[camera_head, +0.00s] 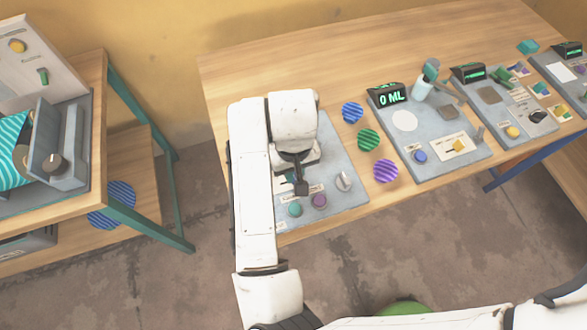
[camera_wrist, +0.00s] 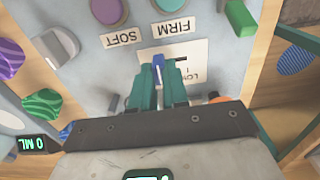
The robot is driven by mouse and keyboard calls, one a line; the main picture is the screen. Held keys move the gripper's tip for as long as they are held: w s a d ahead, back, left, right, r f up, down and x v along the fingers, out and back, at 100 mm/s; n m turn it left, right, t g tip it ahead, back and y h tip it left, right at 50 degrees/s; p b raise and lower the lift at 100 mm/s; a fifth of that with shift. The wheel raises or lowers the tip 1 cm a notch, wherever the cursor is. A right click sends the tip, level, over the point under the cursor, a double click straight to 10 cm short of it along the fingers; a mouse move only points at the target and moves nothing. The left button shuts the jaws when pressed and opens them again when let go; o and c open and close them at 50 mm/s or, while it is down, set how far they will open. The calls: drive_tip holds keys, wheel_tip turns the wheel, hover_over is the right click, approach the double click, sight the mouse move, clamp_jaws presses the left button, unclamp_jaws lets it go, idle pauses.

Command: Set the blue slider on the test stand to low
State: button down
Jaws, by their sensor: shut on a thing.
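The test stand (camera_head: 335,150) is a grey-blue panel on the wooden table, below my arm in the head view. The blue slider (camera_wrist: 158,66) stands between the teal fingers of my gripper (camera_wrist: 159,84) in the wrist view, and the gripper is shut on it. The slider sits on a white scale plate (camera_wrist: 190,57), whose LOW label shows upside down to the right of it and is partly covered by a finger. The other end of the scale is hidden. In the head view my dark gripper (camera_head: 300,180) is over the panel and hides the slider.
Purple (camera_head: 319,200) and teal (camera_head: 295,209) buttons and a silver knob (camera_head: 343,181) are close to my gripper on the panel. A green lever (camera_wrist: 240,18) stands near too. Several striped discs (camera_head: 368,139) lie to the right, before another station (camera_head: 425,165).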

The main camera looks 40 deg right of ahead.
drive_tip(key=shift+w+a+b, duration=0.15)
drive_tip(key=shift+w+a, duration=0.15)
drive_tip(key=shift+a, duration=0.6)
drive_tip(key=shift+w+a+b, duration=0.15)
drive_tip(key=shift+w+a, duration=0.15)
drive_tip(key=shift+a, duration=0.6)
drive_tip(key=c, duration=1.1)
unclamp_jaws()
drive_tip(key=shift+a, duration=0.1)
drive_tip(key=shift+r, duration=0.1)
wheel_tip(320, 180, up, 11)
drive_tip(key=shift+f, duration=0.2)
